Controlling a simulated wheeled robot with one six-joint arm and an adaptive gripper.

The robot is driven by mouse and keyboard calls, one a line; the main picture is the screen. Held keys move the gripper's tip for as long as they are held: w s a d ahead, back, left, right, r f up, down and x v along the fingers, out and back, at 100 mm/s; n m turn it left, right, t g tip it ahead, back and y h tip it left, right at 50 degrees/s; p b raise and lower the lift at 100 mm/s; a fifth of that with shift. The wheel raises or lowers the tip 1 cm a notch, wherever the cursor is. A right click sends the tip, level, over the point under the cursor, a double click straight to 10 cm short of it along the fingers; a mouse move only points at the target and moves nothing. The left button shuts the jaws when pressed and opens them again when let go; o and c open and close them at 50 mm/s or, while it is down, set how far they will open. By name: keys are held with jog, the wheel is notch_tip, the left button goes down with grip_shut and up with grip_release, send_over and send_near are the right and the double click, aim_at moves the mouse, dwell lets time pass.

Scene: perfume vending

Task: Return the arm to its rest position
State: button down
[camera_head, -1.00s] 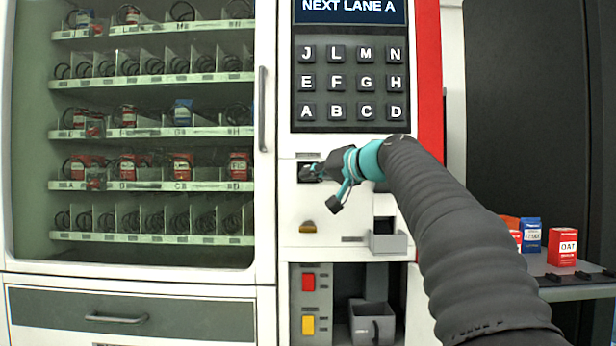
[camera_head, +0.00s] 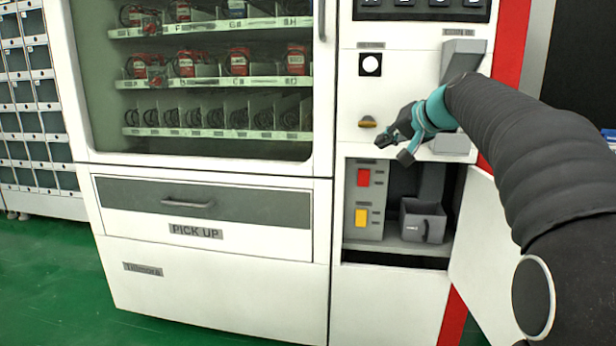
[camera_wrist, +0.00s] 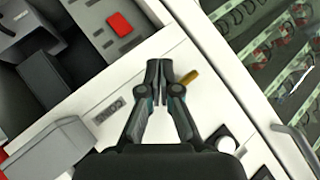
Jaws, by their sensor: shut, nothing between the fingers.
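My gripper (camera_head: 394,147) is in front of the vending machine's white control panel, just below the small brass knob (camera_head: 367,122) in the head view. In the wrist view my gripper (camera_wrist: 164,72) has its fingertips close together, with nothing between them. The brass knob (camera_wrist: 188,77) shows just right of the fingertips there. I cannot tell whether the fingers touch the panel. My arm reaches in from the right of the head view.
Below my gripper, an open compartment holds a red button (camera_head: 363,177), a yellow button (camera_head: 361,218) and a grey bin (camera_head: 423,220). Its white door (camera_head: 480,245) stands open at right. The glass-front shelves and the pick-up drawer (camera_head: 200,203) are left. Green floor (camera_head: 40,290) is clear at lower left.

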jog(key=s+f+g+h+p, duration=0.1)
jog(key=s+f+g+h, duration=0.15)
jog(key=s+f, duration=0.75)
jog(key=s+a+f+n+g+h+p, duration=0.1)
jog(key=s+f+p, duration=0.2)
jog(key=s, duration=1.1)
jog(key=s+a+f+n+g+h+p, duration=0.1)
jog(key=s+f, duration=0.6)
jog(key=s, duration=0.8)
jog(key=shift+s+n+h+p, duration=0.15)
jog(key=shift+n+h+p, duration=0.45)
jog(key=shift+p, duration=0.5)
jog(key=shift+g, duration=0.25)
